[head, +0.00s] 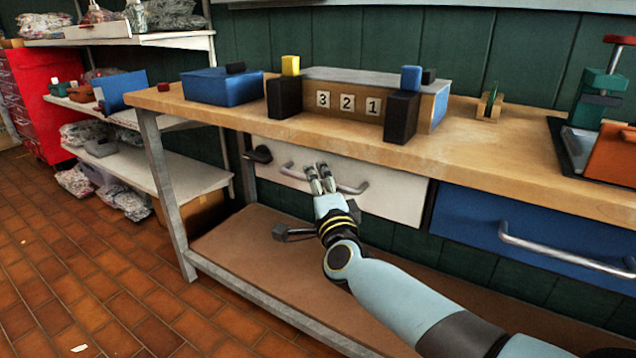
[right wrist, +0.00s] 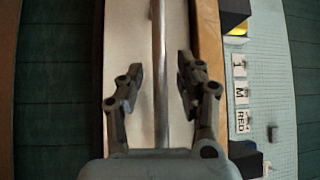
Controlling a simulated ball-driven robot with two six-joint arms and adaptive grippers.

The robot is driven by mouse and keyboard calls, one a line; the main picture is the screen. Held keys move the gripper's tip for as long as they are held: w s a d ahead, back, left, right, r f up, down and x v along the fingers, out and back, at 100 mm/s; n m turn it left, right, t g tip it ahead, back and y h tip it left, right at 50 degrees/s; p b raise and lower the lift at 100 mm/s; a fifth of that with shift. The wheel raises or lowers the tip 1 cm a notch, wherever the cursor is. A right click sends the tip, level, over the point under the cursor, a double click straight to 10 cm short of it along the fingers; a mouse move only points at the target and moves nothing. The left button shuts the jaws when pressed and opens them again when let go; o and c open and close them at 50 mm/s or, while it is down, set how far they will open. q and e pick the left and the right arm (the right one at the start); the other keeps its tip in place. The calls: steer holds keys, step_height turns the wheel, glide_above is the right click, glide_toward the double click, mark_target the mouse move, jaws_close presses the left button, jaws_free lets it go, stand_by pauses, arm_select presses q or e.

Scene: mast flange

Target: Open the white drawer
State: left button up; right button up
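The white drawer (head: 400,195) sits under the wooden bench top and looks shut. Its grey bar handle (head: 352,188) runs across its front, with the middle partly hidden by my right gripper (head: 320,170). In the right wrist view, the white drawer front (right wrist: 122,50) fills the middle and the handle (right wrist: 158,60) runs upright through the picture. My right gripper (right wrist: 160,78) is open there, with one finger on each side of the handle and a visible gap to both. Whether the fingertips reach past the bar is unclear. My left gripper is out of view.
A blue drawer (head: 540,235) with its own handle is to the right. The bench top (head: 460,155) overhangs the drawers and carries blocks, a blue bin (head: 222,88) and number tiles. A lower brown shelf (head: 250,245) lies below. A dark knob-like thing (head: 258,154) is beside the white drawer.

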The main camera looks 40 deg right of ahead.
steer(key=shift+c, duration=0.2)
jaws_close()
steer(key=shift+s+a+f, duration=0.1)
